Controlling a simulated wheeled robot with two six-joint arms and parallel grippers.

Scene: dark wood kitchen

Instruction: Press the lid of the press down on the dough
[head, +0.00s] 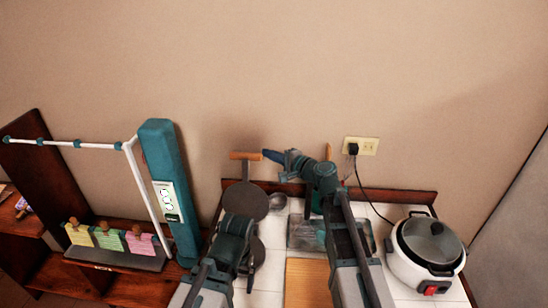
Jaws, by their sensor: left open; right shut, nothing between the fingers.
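The press is open. Its dark round lid (246,203) stands raised, with a wooden handle (245,155) across the top. A dark round plate of the press (259,252) shows below, partly covered by my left arm. No dough can be made out. My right gripper (272,156) is shut and empty. It points left, its tip close to the right end of the handle; whether they touch cannot be told. My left gripper (238,223) is open, in front of the lower part of the press. Its fingertips are hard to make out.
A small metal bowl (278,201) sits right of the lid. A clear tray (303,235) and a wooden board (306,282) lie partly behind my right arm. A white cooker (429,252) stands at right. A teal post (167,190) rises at left.

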